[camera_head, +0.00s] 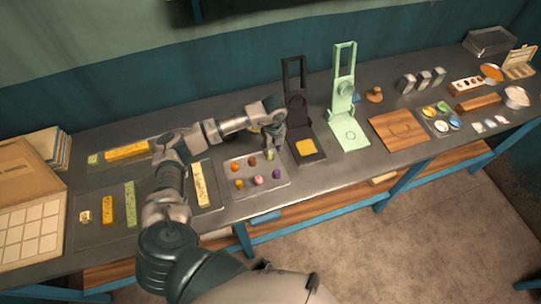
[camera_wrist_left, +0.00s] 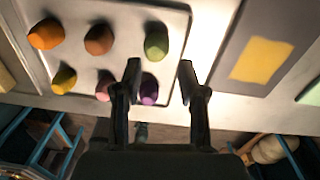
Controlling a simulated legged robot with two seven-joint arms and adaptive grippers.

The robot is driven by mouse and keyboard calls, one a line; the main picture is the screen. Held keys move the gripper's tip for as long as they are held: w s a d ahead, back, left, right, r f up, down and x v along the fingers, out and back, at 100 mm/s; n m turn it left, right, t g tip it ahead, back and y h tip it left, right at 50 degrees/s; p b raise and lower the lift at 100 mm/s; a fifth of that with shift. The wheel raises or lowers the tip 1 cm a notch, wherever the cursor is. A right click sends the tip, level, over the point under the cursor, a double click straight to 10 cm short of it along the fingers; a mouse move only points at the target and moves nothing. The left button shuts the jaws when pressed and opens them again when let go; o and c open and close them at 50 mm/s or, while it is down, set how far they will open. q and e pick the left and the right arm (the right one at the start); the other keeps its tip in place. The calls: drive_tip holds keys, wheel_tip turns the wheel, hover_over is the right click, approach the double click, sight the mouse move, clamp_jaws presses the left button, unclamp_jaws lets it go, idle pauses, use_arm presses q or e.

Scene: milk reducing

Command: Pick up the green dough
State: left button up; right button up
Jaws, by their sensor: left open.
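The green dough (camera_head: 269,155) is a small rounded lump at the back right of a light tray (camera_head: 240,190) of coloured dough lumps. In the left wrist view the green dough (camera_wrist_left: 156,42) lies just beyond my fingertips, roughly in line with the gap between them. My left gripper (camera_head: 273,146) is over the tray's right side, close to the green dough. In the wrist view the left gripper (camera_wrist_left: 160,67) has its two fingers apart with nothing gripped. I cannot tell its exact height above the dough. My right gripper is not in view.
Orange (camera_head: 235,167), brown (camera_head: 252,160), yellow (camera_head: 239,184), pink (camera_head: 258,179) and purple (camera_head: 277,174) dough share the tray. A black press (camera_head: 297,100) with a yellow square (camera_head: 306,147) stands right of my gripper, and a green press (camera_head: 345,95) stands beyond it.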

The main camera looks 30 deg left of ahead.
sight(270, 157)
use_arm(q)
drive_tip(key=shift+s+a+f+p, duration=0.1)
drive_tip(key=shift+a+f+p, duration=0.1)
drive_tip(key=shift+f, duration=1.2)
drive_tip(key=shift+s+a+f+p, duration=0.1)
drive_tip(key=shift+a+f+p, duration=0.1)
drive_tip(key=shift+f, duration=1.15)
drive_tip(key=shift+d+r, duration=0.1)
drive_tip(key=shift+d, duration=0.05)
drive_tip(key=c, duration=0.6)
